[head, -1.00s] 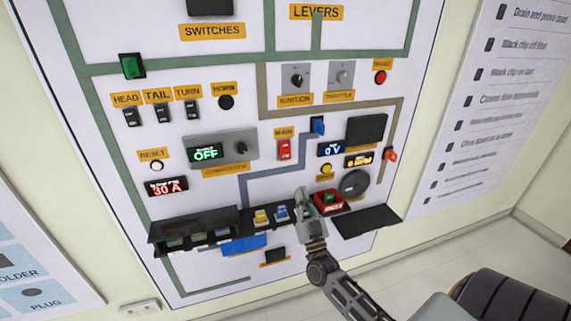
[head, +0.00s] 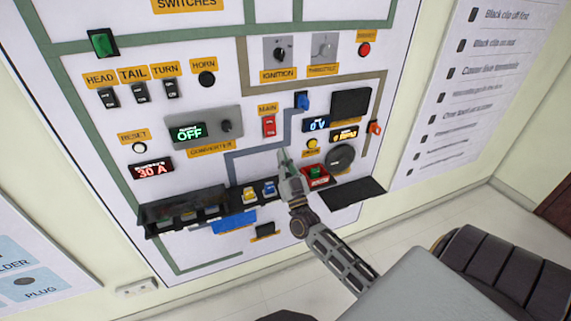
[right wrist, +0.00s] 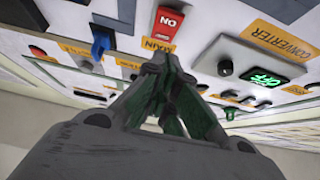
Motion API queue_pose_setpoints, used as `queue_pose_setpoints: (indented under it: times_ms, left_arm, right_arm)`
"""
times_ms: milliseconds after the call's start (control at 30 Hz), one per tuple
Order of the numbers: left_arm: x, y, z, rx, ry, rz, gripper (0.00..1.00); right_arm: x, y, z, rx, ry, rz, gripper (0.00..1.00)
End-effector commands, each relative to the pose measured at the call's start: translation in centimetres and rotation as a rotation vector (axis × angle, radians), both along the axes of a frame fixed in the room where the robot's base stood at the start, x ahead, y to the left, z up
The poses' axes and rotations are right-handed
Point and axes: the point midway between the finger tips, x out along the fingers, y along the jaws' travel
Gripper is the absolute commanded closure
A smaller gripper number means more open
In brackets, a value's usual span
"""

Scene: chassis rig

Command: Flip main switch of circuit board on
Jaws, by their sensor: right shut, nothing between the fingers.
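The circuit board (head: 225,110) is a white wall panel with green, tan and blue-grey traces. Its main switch (head: 269,126) is a red rocker under the orange MAIN label (head: 268,109). In the right wrist view the red switch (right wrist: 167,24) shows just beyond my fingertips, with white lettering on it. My right gripper (head: 283,155) is shut and empty, pointing up at the board a little below the switch. It also shows in the right wrist view (right wrist: 160,62), its fingertips together. I cannot tell whether it touches the board. My left gripper is not in view.
A converter box (head: 205,133) reading OFF is left of the switch, and a blue lever (head: 302,101) is to its right. A black shelf (head: 185,212) juts out below. Red, yellow and blue parts sit near my right wrist. A chair (head: 490,275) stands lower right.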

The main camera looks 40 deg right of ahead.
Motion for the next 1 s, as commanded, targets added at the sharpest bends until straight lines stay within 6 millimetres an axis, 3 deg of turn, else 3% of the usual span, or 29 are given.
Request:
queue_pose_setpoints:
  times_ms: [500,1000]
  left_arm:
    - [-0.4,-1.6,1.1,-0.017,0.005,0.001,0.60]
    - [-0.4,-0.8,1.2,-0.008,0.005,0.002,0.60]
  right_arm:
    - [4.0,-1.0,3.0,-0.001,-0.002,-0.001,1.00]
    - [7.3,-1.8,2.2,0.001,0.000,0.001,1.00]
